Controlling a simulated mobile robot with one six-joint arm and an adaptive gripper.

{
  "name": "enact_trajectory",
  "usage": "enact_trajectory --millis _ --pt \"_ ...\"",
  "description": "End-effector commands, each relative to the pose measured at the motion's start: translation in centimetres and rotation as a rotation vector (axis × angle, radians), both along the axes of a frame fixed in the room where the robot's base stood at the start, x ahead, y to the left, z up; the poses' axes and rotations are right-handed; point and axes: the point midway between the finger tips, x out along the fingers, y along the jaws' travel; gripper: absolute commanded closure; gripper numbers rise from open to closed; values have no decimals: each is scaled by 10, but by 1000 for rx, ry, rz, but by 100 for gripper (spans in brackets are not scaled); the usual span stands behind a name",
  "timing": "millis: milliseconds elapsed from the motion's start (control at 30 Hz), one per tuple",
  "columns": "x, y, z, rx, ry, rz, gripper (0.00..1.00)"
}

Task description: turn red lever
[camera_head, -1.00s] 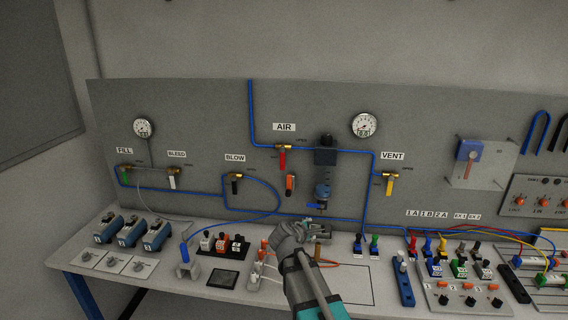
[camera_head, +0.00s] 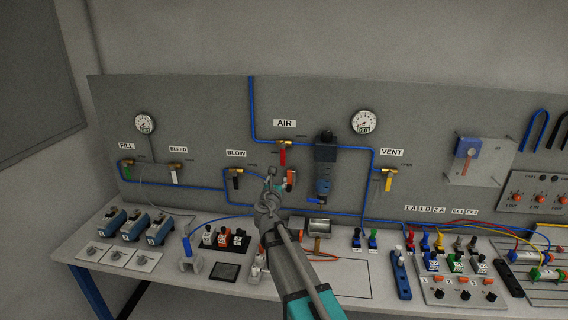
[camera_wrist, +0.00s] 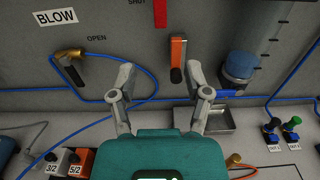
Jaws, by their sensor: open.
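The red lever (camera_head: 282,157) hangs straight down from a brass valve under the AIR label on the grey panel. Its lower end also shows at the top of the wrist view (camera_wrist: 160,13), beside the word SHUT. My gripper (camera_head: 272,177) is in front of the panel, below and a little left of the red lever, and apart from it. In the wrist view my gripper (camera_wrist: 161,82) has its two fingers spread with nothing between them. The brass valve above the lever is out of the wrist view.
An orange-handled part (camera_wrist: 178,58) hangs on the panel just below the red lever, near my right finger. A blue-bowled filter unit (camera_head: 323,165) stands to the right. The BLOW valve (camera_head: 236,173) with a black lever is to the left. Blue tubes run across the panel.

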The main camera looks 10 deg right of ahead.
Motion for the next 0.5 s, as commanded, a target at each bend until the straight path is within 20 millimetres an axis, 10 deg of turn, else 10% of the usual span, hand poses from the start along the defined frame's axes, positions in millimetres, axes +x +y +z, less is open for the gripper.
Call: enact_trajectory --millis 500 --pt "36 -12 0 3 0 -3 37"
